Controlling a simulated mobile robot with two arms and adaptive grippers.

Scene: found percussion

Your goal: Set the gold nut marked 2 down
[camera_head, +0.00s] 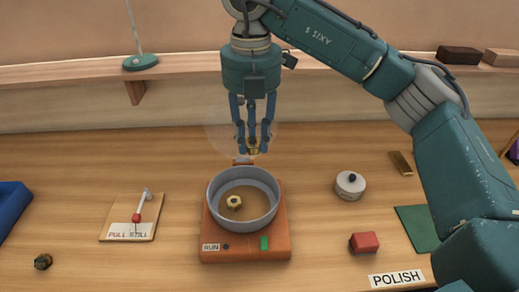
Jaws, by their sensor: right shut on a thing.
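My right gripper (254,143) is shut on a small gold nut (253,149), pointing down just above and behind the grey round bowl (217,220). The number on this nut is too small to read. Another gold nut (234,202) lies inside the bowl, left of its middle. The bowl sits on an orange-brown base (271,251) with a RUN label and a green button. My left gripper is not in view.
A faint see-through round shape (221,132) shows behind my right gripper. A PULL STILL board (147,232) and dark nut (43,261) are left.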

